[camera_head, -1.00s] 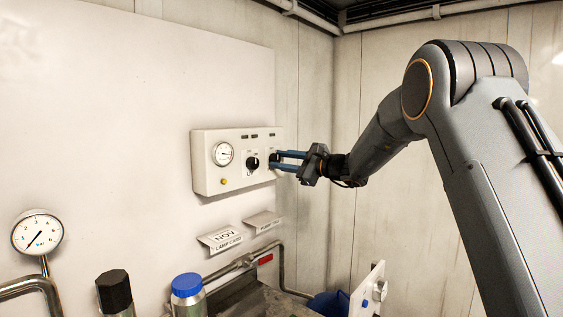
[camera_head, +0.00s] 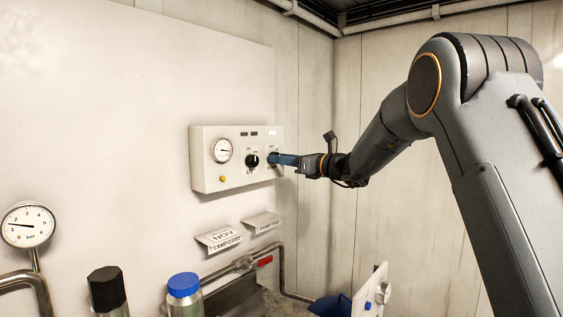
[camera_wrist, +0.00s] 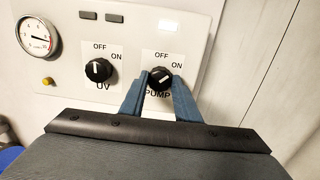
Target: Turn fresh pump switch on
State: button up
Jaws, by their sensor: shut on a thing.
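The pump switch (camera_wrist: 160,79) is a black round knob on the right of the white control box (camera_head: 208,180). OFF is printed above it, ON at its upper right and PUMP below. Its white mark is tilted towards the ON side in the wrist view. My gripper (camera_wrist: 161,88) has its two blue fingers shut on this knob, one on each side. In the head view my gripper (camera_head: 276,159) reaches the box from the right, rolled over, and hides most of the knob.
The black UV knob (camera_wrist: 97,70) sits just left, its mark at OFF. A small gauge (camera_head: 222,151) and a yellow button (camera_head: 223,179) are on the box. A large gauge (camera_head: 28,226), a blue-capped bottle (camera_head: 184,285) and a black-capped bottle (camera_head: 106,288) stand lower left.

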jog(key=shift+r+m, duration=0.1)
jog(key=shift+m, duration=1.6)
jog(key=o, duration=1)
jog(key=shift+w, duration=0.1)
jog(key=shift+o, duration=0.2)
jog(key=b+v, duration=0.2)
jog(key=v, duration=0.5)
jog(key=shift+s+d+b, duration=0.25)
jog(key=shift+s+b, duration=0.05)
jog(key=shift+b, duration=0.05)
